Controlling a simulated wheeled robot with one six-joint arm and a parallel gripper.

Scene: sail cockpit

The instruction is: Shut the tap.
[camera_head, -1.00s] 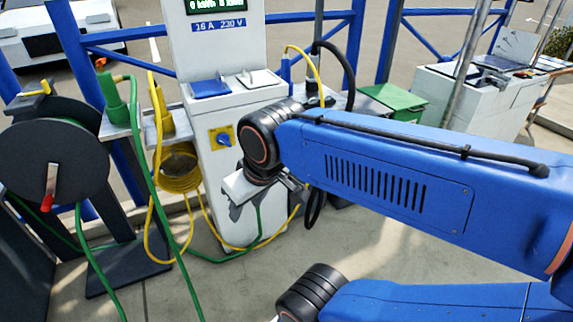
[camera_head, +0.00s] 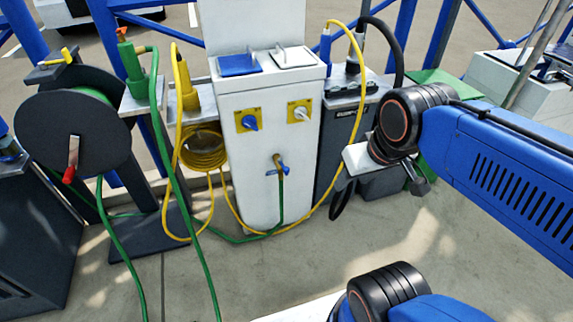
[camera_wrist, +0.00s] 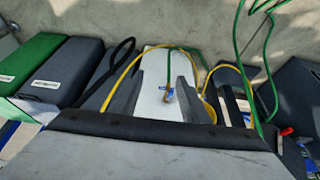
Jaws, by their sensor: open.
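The tap (camera_head: 278,163) sticks out of the lower front of the white pedestal (camera_head: 240,190) and has a small blue lever (camera_head: 284,170). A green hose (camera_head: 281,200) runs down from it to the floor. In the wrist view the tap's blue lever (camera_wrist: 167,91) shows small, between my fingers in the picture. My gripper (camera_head: 383,183) is open and empty, to the right of the pedestal in the head view and apart from the tap. Its two dark fingers also show in the wrist view (camera_wrist: 163,75). The lever's exact angle is too small to tell.
Two yellow-plated rotary switches (camera_head: 248,121) sit above the tap. A coiled yellow cable (camera_head: 203,150) and a hose reel (camera_head: 75,140) stand left. A dark grey box (camera_head: 338,135) and a green box (camera_head: 440,82) are at right. The floor in front is mostly clear.

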